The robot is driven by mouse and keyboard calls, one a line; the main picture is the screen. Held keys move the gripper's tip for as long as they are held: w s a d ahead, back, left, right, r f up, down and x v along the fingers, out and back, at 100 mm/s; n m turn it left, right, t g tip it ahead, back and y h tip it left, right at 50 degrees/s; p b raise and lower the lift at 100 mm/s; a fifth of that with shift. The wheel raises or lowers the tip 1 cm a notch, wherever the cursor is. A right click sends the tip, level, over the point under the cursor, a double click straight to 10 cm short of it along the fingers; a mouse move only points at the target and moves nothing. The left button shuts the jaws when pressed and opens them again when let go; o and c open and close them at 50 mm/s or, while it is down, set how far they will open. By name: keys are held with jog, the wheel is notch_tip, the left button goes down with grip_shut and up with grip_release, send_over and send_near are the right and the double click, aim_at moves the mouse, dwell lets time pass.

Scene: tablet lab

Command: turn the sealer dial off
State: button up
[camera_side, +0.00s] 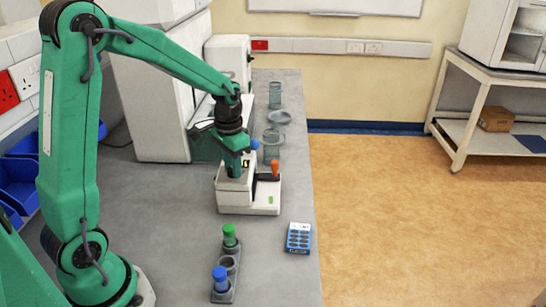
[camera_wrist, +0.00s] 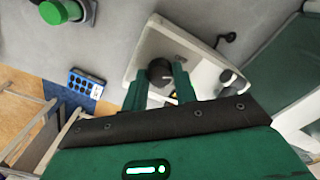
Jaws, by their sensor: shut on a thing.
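The sealer (camera_side: 240,203) is a low white machine on the grey bench, with an orange-topped handle (camera_side: 275,168) and a small green light. In the wrist view the sealer's white top (camera_wrist: 200,62) fills the middle. The dark round dial (camera_wrist: 159,72) sits on that top between my fingertips. My gripper (camera_side: 236,172) points down over the sealer's left part, and in the wrist view its two green fingers (camera_wrist: 159,84) are closed around the dial. The dial is hidden behind my gripper in the side view. Its exact setting cannot be read.
A tube rack (camera_side: 224,295) with a green-capped and a blue-capped tube stands at the front. A blue-and-white blister pack (camera_side: 298,238) lies near the bench's right edge. Glass jars (camera_side: 274,95) stand behind the sealer. Bare bench lies between the sealer and the rack.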

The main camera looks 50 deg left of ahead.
jog(key=n, duration=0.5)
jog(key=shift+r, duration=0.1)
dwell(0.4)
jog(key=o, duration=1)
notch_tip(320, 180, up, 7)
jog(key=shift+r, duration=0.35)
jog(key=shift+d+r, duration=0.1)
